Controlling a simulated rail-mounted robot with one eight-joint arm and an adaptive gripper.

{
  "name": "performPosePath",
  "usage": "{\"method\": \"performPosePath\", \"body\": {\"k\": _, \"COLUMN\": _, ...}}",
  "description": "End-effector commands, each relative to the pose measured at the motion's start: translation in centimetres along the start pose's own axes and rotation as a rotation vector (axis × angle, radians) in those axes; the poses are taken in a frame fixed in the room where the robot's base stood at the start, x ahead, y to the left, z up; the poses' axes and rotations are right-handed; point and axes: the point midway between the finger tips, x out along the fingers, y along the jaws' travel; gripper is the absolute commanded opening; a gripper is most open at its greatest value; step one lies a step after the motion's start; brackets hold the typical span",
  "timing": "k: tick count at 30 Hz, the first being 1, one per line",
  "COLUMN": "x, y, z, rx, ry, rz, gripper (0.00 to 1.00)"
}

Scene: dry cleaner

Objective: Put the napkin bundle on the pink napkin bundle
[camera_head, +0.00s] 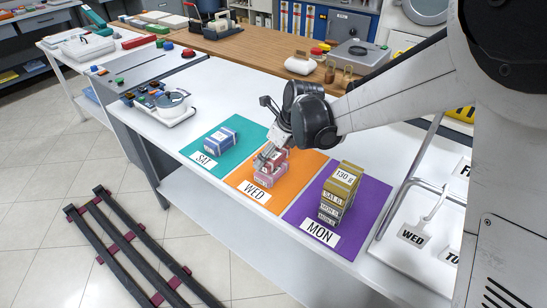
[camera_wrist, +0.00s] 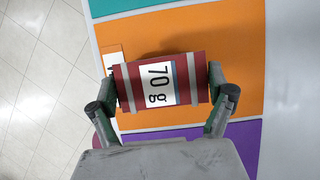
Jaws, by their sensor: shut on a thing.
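My gripper (camera_head: 270,156) is over the orange WED mat (camera_head: 245,187). In the wrist view my gripper (camera_wrist: 165,76) is shut on a dark red napkin bundle (camera_wrist: 192,80) with a white "70 g" label, one finger at each end. In the head view a pink napkin bundle (camera_head: 264,181) with a pale label shows on the orange mat, directly below the fingers. The held bundle appears above it, partly covered by the fingers. Whether the two touch cannot be told.
A blue bundle (camera_head: 221,139) sits on the teal SAT mat (camera_head: 196,146). A tall stack of olive bundles (camera_head: 340,190) stands on the purple MON mat (camera_head: 372,207), close to the right. A scale (camera_head: 172,103) stands farther left. A metal rack with tags (camera_head: 413,235) is at right.

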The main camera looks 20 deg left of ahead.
Motion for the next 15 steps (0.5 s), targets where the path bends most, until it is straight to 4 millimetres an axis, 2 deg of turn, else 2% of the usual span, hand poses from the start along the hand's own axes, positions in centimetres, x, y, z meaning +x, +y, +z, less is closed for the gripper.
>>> {"method": "performPosePath", "body": {"k": 6, "x": 2.7, "y": 0.0, "z": -1.1, "rx": 0.000, "ry": 0.000, "rz": 0.000, "gripper": 0.60}}
{"method": "performPosePath", "body": {"k": 15, "x": 2.9, "y": 0.0, "z": -1.2, "rx": 0.000, "ry": 0.000, "rz": 0.000, "gripper": 0.60}}
